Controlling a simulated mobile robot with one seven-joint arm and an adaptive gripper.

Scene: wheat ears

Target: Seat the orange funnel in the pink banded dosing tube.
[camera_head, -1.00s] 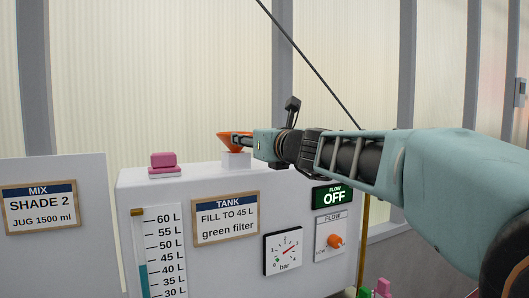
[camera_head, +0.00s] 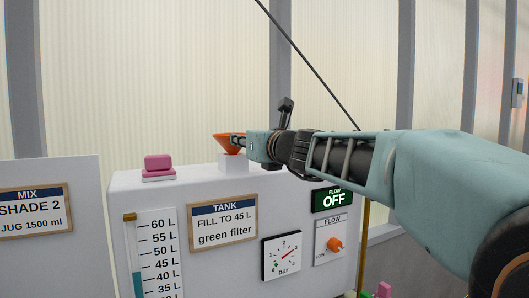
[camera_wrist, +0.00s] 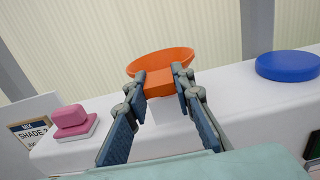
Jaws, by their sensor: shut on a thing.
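The orange funnel (camera_head: 226,140) is at the top edge of the white tank cabinet, over a small white block (camera_head: 233,162). I cannot tell whether it rests on the block or is just above it. My gripper (camera_head: 240,141) reaches in from the right. In the wrist view my gripper (camera_wrist: 160,87) is shut on the funnel's orange tab, with its wide bowl (camera_wrist: 160,58) beyond the fingertips. The funnel's spout is hidden. No pink banded tube can be made out; a small pink piece (camera_head: 383,290) shows at the bottom edge of the head view.
The white cabinet (camera_head: 150,205) carries a level scale, a tank sign (camera_head: 223,221), a gauge and a flow knob (camera_head: 334,244). A pink lidded piece (camera_head: 158,166) sits on its top left. In the wrist view a blue disc (camera_wrist: 288,66) lies to the right.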

